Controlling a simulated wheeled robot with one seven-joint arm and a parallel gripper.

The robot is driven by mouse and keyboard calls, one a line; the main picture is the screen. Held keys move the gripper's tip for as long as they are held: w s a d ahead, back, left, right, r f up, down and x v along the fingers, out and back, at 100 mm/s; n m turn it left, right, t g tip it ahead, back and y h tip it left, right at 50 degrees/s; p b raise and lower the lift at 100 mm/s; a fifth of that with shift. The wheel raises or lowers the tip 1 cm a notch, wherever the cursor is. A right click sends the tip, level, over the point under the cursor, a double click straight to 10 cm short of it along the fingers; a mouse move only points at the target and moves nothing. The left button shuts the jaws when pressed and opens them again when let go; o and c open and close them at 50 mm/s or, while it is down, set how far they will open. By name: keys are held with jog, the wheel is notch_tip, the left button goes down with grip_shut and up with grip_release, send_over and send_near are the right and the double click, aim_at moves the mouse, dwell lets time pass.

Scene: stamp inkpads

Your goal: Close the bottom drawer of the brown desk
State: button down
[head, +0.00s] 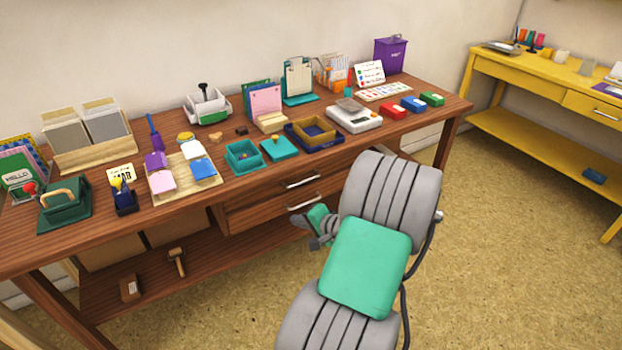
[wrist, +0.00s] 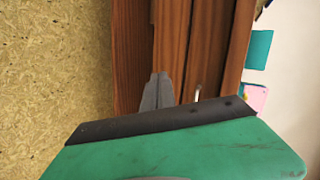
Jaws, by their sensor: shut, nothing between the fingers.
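The brown desk (head: 215,245) crosses the head view, with two drawers under the right part of its top. The top drawer shows a metal handle (head: 300,180). The bottom drawer (head: 258,213) has its own handle (head: 303,203) just below. How far the bottom drawer stands out is hard to tell. My gripper (head: 298,220) is at the bottom drawer's front, just below its handle; my arm hides the drawer's right part. In the wrist view my gripper (wrist: 159,78) is shut and empty, its fingers in front of the brown wood; contact cannot be told. A handle (wrist: 197,93) shows beside them.
The desk top holds trays, stamps, inkpads and a scale (head: 354,116). A low shelf under the desk holds boxes and a wooden mallet (head: 177,261). A yellow table (head: 540,82) stands at the right. The floor (head: 500,270) between is clear.

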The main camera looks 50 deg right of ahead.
aim_at(306, 187)
jog(key=s+d+r+m+t+h, duration=0.2)
jog(key=s+d+m+h, duration=0.3)
jog(key=d, duration=0.4)
jog(key=shift+y, duration=0.6)
jog(key=b+x, duration=0.1)
jog(key=x, duration=1.1)
jog(key=shift+r+b, duration=0.2)
jog(key=shift+b, duration=0.1)
jog(key=shift+w+d, duration=0.15)
jog(key=shift+w, duration=0.15)
